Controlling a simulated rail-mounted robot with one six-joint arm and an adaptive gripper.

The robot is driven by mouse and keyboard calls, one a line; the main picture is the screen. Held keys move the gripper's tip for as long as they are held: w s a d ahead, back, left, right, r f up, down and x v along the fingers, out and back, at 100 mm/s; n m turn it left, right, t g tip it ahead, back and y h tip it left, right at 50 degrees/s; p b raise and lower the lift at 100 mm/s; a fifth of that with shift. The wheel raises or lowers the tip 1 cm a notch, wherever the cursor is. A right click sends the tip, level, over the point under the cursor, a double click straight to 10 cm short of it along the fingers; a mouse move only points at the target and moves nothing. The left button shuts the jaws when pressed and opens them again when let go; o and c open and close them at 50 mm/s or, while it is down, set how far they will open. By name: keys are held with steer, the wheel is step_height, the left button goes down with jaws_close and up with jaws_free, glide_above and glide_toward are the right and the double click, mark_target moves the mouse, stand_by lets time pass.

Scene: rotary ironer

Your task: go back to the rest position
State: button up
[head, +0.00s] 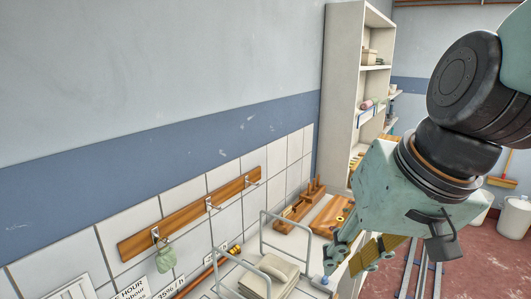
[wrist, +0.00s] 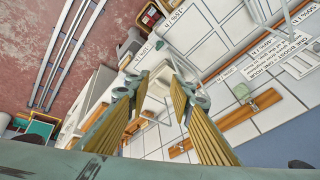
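My gripper (head: 350,248) hangs at the lower right of the head view, pointing down and left, in front of the bench area. In the wrist view my gripper (wrist: 162,88) shows two ribbed yellow fingers spread apart, with a clear gap between them. It is open, and I see nothing held in it. Whether it touches anything below cannot be told from these frames, but it seems to be in the air. My arm comes in from the upper right of the head view.
A wire rack with folded cloth (head: 277,270) stands left of the gripper. A wooden hook rail (head: 190,216) holds a green cloth (head: 166,257) on the tiled wall. A wooden board (head: 328,215) and tall shelf (head: 342,90) lie beyond.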

steer(key=s+d+h+b, duration=0.1)
steer(key=s+d, duration=0.2)
steer(key=s, duration=0.3)
steer(key=s+d+f+h+b, duration=0.1)
steer(key=s+d, duration=0.3)
steer(key=s, duration=0.3)
steer(key=shift+d+b, duration=0.15)
steer(key=shift+b, duration=0.25)
steer(key=shift+w, duration=0.1)
stand_by(0.4)
